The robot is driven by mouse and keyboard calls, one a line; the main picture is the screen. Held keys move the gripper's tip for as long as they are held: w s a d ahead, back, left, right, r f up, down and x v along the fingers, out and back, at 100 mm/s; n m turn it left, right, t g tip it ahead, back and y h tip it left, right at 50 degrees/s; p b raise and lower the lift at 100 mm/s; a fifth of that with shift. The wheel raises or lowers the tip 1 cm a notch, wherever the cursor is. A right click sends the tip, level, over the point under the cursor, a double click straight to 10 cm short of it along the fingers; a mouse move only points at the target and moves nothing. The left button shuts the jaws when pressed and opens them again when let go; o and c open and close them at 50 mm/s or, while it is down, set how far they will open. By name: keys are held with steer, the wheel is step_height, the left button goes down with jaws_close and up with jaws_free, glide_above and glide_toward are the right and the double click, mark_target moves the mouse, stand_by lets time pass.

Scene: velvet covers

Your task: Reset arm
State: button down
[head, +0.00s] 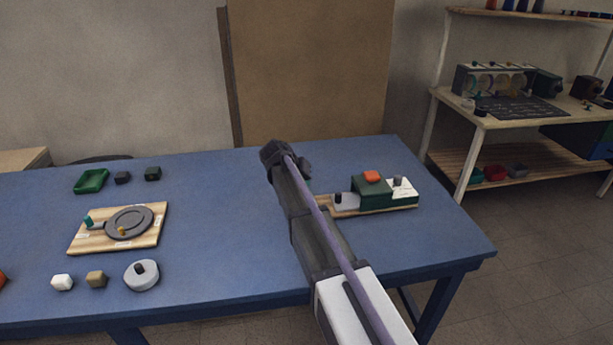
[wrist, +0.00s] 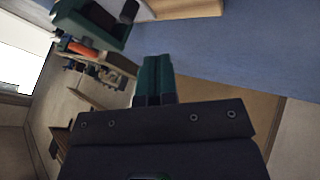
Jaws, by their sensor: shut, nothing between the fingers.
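My arm reaches over the blue table (head: 220,200) in the head view. Its far end is above the table's middle, left of a device with a green box (head: 372,190). In the wrist view my gripper (wrist: 154,64) shows two dark green fingers, shut together with nothing between them. The fingers touch nothing that I can see. The green device also shows in the wrist view (wrist: 88,28) at the upper left, apart from the fingers. In the head view the gripper fingers cannot be made out clearly.
A wooden board with a grey disc (head: 130,222) lies on the table's left. Near it are a green tray (head: 91,181), small dark blocks (head: 152,173), a white block (head: 62,282), a tan block (head: 96,279) and a grey round piece (head: 141,275). A shelf bench (head: 500,118) stands right.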

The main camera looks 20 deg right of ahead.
steer(key=s+a+r+n+g+y+p, duration=0.1)
steer(key=s+a+n+y+p, duration=0.1)
steer(key=s, duration=1.4)
steer(key=s+a+n+g+y+p, duration=0.1)
steer(key=s+a+y, duration=0.4)
steer(key=s, duration=1.1)
steer(key=shift+r+n+g+p, duration=0.35)
steer(key=shift+n+p, duration=0.55)
steer(key=shift+p, duration=0.3)
